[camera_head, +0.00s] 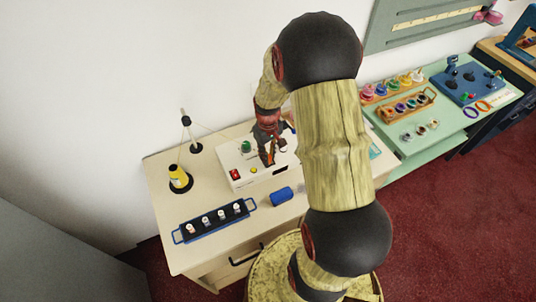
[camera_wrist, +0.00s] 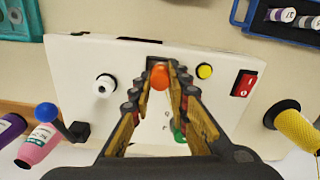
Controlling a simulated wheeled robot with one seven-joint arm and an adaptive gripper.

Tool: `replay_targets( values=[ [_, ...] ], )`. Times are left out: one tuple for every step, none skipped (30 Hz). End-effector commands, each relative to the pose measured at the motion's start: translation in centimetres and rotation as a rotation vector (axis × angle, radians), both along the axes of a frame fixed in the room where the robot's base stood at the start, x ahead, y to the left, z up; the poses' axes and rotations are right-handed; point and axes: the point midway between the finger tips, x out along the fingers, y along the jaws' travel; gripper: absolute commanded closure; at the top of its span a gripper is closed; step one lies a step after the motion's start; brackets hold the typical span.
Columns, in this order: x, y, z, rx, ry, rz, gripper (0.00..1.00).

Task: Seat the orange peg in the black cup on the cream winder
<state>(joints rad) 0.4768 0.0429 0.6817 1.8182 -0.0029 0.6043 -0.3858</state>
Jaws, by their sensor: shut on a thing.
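The cream winder (camera_head: 238,178) is a pale box on the wooden counter; its top fills the middle of the wrist view (camera_wrist: 75,60). My gripper (camera_wrist: 160,78) is shut on the orange peg (camera_wrist: 158,78), which shows end-on between the fingertips over the winder's top. In the head view my gripper (camera_head: 268,160) points down at the winder. I cannot make out the black cup clearly; the fingers and peg cover the spot around them. I cannot tell whether the peg is inside a cup or above the surface.
The winder carries a red switch (camera_wrist: 244,84), a yellow button (camera_wrist: 205,71), a white spindle (camera_wrist: 104,86) and a blue-knobbed lever (camera_wrist: 47,113). A yellow cone (camera_head: 179,178), a dark spool rack (camera_head: 213,222) and a blue cylinder (camera_head: 281,196) stand nearby on the counter.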

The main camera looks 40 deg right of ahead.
Motion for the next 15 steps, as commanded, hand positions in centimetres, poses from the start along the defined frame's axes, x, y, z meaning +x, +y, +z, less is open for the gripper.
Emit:
replay_targets(
  values=[
    [0.01, 0.00, 0.01, 0.000, 0.000, 0.000, 0.96],
    [0.01, 0.00, 0.01, 0.000, 0.000, 0.000, 0.96],
    [0.01, -0.01, 0.02, 0.000, 0.000, 0.000, 0.96],
    [0.01, 0.00, 0.02, 0.000, 0.000, 0.000, 0.96],
    [0.01, 0.00, 0.02, 0.000, 0.000, 0.000, 0.96],
    [0.01, 0.00, 0.02, 0.000, 0.000, 0.000, 0.96],
    [0.01, 0.00, 0.02, 0.000, 0.000, 0.000, 0.96],
    [0.01, 0.00, 0.02, 0.000, 0.000, 0.000, 0.96],
    [0.01, -0.01, 0.02, 0.000, 0.000, 0.000, 0.96],
    [0.01, -0.01, 0.02, 0.000, 0.000, 0.000, 0.96],
    [0.01, -0.01, 0.02, 0.000, 0.000, 0.000, 0.96],
    [0.01, 0.00, 0.02, 0.000, 0.000, 0.000, 0.80],
    [0.01, 0.00, 0.02, 0.000, 0.000, 0.000, 0.79],
    [0.01, 0.00, 0.02, 0.000, 0.000, 0.000, 0.77],
    [0.01, 0.00, 0.02, 0.000, 0.000, 0.000, 0.75]
  ],
)
